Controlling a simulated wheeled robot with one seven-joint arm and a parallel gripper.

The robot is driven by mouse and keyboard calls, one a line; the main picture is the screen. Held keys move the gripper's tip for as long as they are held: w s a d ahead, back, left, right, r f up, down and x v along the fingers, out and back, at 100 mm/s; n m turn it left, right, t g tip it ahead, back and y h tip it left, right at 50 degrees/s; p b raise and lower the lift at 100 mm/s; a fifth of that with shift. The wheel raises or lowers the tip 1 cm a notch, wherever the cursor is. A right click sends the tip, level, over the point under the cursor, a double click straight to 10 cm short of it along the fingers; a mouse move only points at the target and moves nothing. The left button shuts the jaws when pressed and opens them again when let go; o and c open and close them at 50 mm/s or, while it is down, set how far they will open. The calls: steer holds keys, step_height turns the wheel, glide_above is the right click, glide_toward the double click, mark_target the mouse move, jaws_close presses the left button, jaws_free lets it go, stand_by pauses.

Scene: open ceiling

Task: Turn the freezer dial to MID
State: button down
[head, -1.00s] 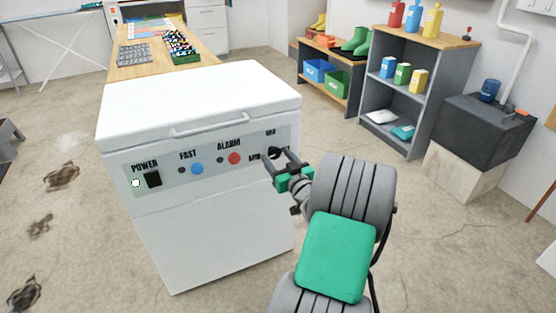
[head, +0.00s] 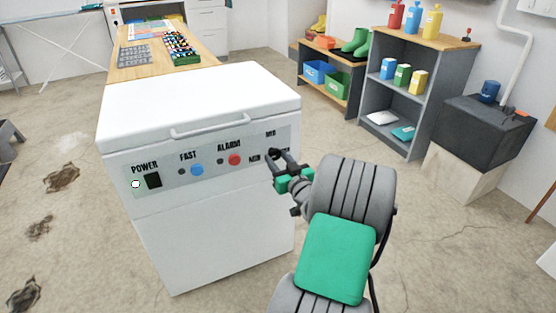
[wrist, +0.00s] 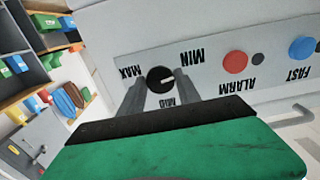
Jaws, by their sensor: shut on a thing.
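The white chest freezer (head: 200,110) stands in front of me, lid down. Its grey front panel carries a round black dial (wrist: 158,80) at the right end, with MAX, MID and MIN printed around it. In the upside-down wrist view, the dial's white mark points right and slightly up, toward the MIN side and away from MID. My gripper (head: 275,155) is at the dial; in the wrist view its two fingers (wrist: 160,84) are closed on the dial's opposite sides. In the head view the fingers mostly hide the dial.
The panel also has a black POWER switch (head: 152,180), a blue FAST button (head: 197,170) and a red ALARM button (head: 234,160). A freezer handle (head: 213,127) juts out above them. Shelves (head: 410,95) stand at the back right. Open floor lies right of the freezer.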

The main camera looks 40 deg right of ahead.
steer(key=shift+m, duration=0.5)
steer(key=m+p, duration=0.1)
steer(key=m, duration=0.2)
steer(key=shift+m, duration=0.4)
steer(key=m+p, duration=0.2)
steer(key=m, duration=0.3)
steer(key=shift+a+r, duration=0.1)
steer(key=shift+r, duration=0.05)
steer(key=m+p, duration=0.3)
steer(key=m, duration=0.2)
steer(key=shift+m, duration=0.4)
steer(key=shift+m+p, duration=1.4)
steer(key=shift+m, duration=0.7)
steer(key=c, duration=0.9)
jaws_free()
steer(key=shift+o, duration=0.2)
